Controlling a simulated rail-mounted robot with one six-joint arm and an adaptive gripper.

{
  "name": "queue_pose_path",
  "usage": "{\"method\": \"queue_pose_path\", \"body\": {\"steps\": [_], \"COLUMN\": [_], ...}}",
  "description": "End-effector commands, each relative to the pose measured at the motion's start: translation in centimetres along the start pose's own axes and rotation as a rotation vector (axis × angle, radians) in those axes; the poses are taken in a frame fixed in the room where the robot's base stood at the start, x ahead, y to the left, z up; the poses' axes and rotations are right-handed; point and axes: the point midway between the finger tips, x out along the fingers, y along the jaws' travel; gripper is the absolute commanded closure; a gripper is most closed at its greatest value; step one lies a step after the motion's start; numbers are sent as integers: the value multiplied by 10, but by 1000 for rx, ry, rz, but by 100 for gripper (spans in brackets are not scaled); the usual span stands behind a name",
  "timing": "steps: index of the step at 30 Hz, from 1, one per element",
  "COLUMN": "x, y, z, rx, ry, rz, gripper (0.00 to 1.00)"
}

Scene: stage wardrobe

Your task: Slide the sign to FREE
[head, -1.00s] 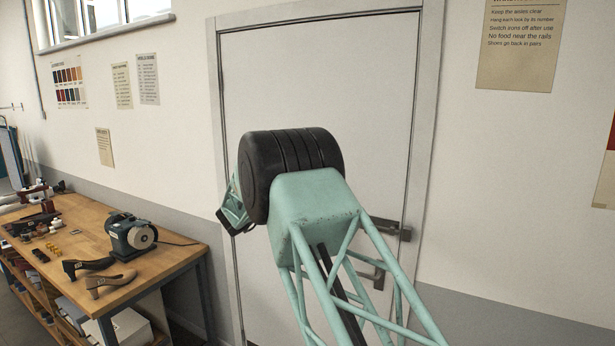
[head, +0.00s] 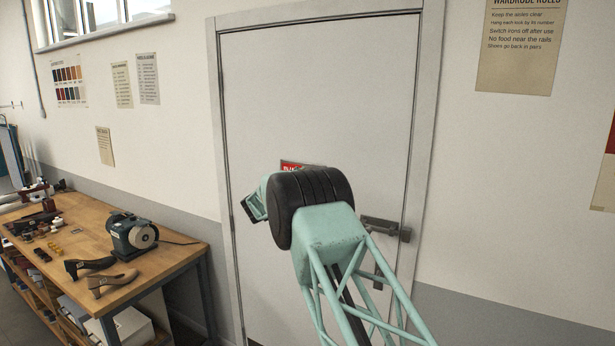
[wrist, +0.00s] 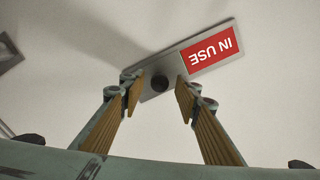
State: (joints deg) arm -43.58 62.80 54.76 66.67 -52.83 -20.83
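The sign is a grey plate on the white door. In the wrist view its red IN USE panel (wrist: 210,53) shows upside down, with a round dark knob (wrist: 160,83) on the grey part beside it. My gripper (wrist: 158,91) is open, with one fingertip on each side of the knob in the picture. Gaps show between the knob and both fingers; I cannot tell the depth between them. In the head view only a red corner of the sign (head: 289,166) shows above my arm, which hides the rest and my gripper's fingers. No FREE panel is visible.
The door (head: 320,90) has a lever handle (head: 385,228) close to the right of my arm. A wooden workbench (head: 165,262) with a grinder (head: 128,233) and shoes stands at the left. The wall right of the door is clear apart from posters (head: 518,70).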

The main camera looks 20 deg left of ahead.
Motion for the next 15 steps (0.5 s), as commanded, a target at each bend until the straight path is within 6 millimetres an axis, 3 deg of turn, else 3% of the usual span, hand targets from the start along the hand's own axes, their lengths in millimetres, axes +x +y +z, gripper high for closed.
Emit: {"method": "queue_pose_path", "body": {"steps": [6, 15], "x": [13, 17], "y": [0, 1], "z": [-1, 0], "rx": [1, 0], "ry": [1, 0], "rz": [1, 1], "gripper": [70, 70]}}
